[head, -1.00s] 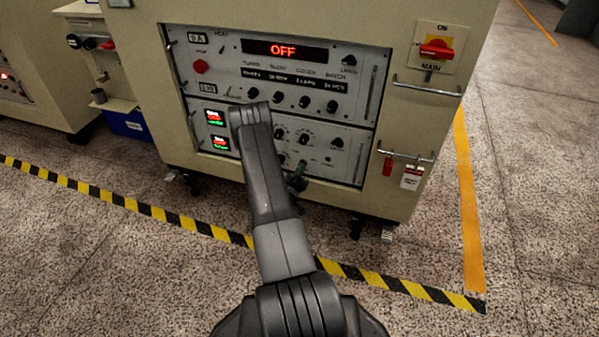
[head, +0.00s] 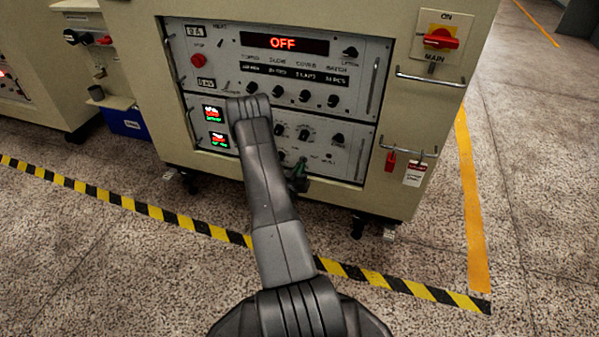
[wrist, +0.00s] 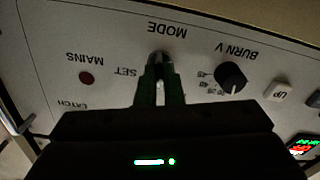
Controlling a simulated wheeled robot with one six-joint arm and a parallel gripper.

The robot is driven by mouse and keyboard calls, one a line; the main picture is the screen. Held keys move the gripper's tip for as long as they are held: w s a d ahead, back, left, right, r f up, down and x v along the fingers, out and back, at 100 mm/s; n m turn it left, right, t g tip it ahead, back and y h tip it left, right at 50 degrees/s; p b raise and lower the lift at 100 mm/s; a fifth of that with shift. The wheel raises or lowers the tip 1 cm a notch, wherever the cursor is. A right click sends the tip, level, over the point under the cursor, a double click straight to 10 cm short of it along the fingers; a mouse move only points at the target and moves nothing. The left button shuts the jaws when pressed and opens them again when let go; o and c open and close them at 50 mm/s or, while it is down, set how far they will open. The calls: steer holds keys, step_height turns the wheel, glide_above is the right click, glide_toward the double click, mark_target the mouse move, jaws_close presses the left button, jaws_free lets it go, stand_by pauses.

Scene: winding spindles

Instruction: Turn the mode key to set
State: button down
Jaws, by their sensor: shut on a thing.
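The mode key (wrist: 160,58) sits in the panel under the MODE label, upside down in the wrist view. The SET mark is beside it at the left of that picture. My gripper (wrist: 161,74) is shut on the key, with a green finger on each side. The fingers cover much of the key, so I cannot tell its exact angle. In the head view my gripper (head: 298,178) is at the lower panel (head: 345,165), partly behind my own arm, and the key is hidden there.
In the wrist view a black BURN V knob (wrist: 231,75) and a pale UP button (wrist: 279,91) lie right of the key. A red MAINS lamp (wrist: 87,78) lies left. In the head view the display (head: 285,44) reads OFF, and a handle with tags (head: 408,150) is at the right.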

steer(key=m, duration=1.2)
stand_by(0.6)
steer(key=c, duration=1.6)
jaws_free()
steer(key=shift+o, duration=0.2)
steer(key=p+v, duration=0.3)
steer(key=v, duration=1)
steer(key=shift+s+p, duration=0.35)
